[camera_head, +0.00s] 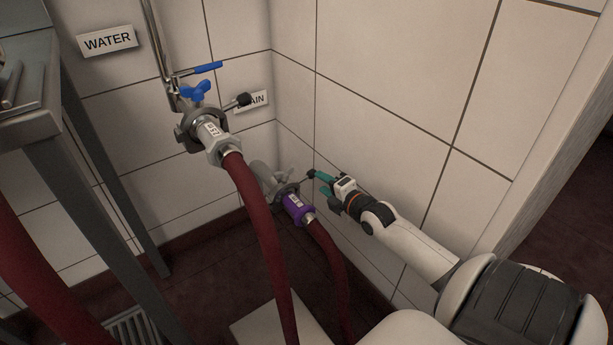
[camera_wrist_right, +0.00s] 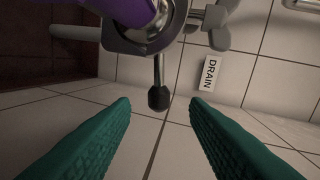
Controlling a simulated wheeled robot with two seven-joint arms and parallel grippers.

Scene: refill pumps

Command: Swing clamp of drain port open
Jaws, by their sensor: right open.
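The drain port (camera_head: 268,176) is a metal fitting low by the wall corner, with a purple coupling (camera_head: 298,208) on a red hose. Its clamp (camera_wrist_right: 125,40) sits around the joint beside the purple coupling and shows in the right wrist view. A lever with a black ball knob (camera_wrist_right: 159,97) sticks out from the clamp towards my fingers. My right gripper (camera_head: 323,184) is open, its teal fingers pointing at the clamp. In the right wrist view the knob lies ahead of the gap between the fingertips (camera_wrist_right: 160,104), not gripped. My left gripper is not in view.
The water port (camera_head: 187,118) stands above and left, with a blue valve handle, its own black-knobbed clamp lever (camera_head: 243,99) and a red hose (camera_head: 262,235). A DRAIN sign (camera_wrist_right: 209,73) is on the wall. A metal table (camera_head: 85,180) is at left. Tiled wall borders my right arm.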

